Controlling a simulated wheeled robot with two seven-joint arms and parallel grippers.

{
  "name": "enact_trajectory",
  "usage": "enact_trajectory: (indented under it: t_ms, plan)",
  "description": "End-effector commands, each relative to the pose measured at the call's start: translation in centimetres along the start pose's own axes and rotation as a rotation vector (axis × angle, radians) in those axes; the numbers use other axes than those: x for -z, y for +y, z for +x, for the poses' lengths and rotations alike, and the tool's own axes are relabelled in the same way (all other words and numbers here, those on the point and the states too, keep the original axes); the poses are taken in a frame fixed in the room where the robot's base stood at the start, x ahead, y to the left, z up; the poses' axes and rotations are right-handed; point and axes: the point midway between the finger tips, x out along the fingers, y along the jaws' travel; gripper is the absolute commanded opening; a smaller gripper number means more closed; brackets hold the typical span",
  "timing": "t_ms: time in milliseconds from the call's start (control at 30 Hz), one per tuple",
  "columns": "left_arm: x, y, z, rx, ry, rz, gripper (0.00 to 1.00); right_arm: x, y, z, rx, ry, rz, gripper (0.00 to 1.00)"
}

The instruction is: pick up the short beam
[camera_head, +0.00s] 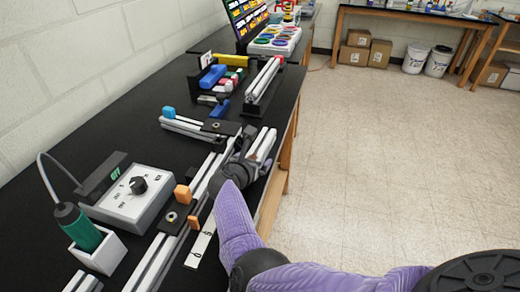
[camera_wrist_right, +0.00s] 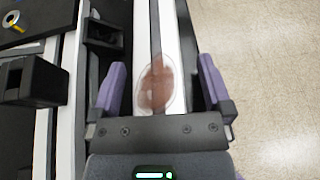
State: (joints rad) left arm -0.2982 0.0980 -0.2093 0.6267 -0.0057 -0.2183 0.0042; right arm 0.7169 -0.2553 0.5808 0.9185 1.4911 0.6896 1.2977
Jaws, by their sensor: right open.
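A short silver-white beam (camera_head: 264,143) lies near the right edge of the black bench, with my right gripper (camera_head: 247,160) over it. The wrist view shows the beam (camera_wrist_right: 169,35) running lengthwise between the two purple fingers of the right gripper (camera_wrist_right: 162,88). The fingers are apart, with a visible gap on each side of the beam. A brownish see-through oval covers part of the beam in that view. In the head view the gripper and purple arm hide the beam's near part. My left gripper is not in view.
A longer extrusion frame (camera_head: 152,264) with black brackets lies left of the gripper. A grey dial box (camera_head: 133,193) and a green-handled tool (camera_head: 77,226) in a white holder stand at left. Another beam (camera_head: 262,80) lies in a black rack behind. Open floor is at right.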

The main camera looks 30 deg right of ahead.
Motion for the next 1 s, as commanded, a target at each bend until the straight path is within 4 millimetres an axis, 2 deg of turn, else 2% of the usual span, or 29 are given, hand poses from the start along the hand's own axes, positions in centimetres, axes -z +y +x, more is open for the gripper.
enact_trajectory:
  t_ms: [67,533,567,1000]
  plan:
    - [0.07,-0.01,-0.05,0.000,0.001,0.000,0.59,-0.04,0.04,-0.06,-0.001,0.000,0.000,1.00]
    - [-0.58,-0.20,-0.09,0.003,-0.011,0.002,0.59,-0.09,0.03,-0.06,0.000,0.000,0.000,0.03]
    - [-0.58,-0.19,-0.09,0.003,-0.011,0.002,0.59,-0.09,0.04,-0.07,0.000,-0.001,0.000,0.00]
    - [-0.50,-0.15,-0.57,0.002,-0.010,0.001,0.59,-0.78,0.17,-0.37,-0.001,-0.002,0.001,0.00]
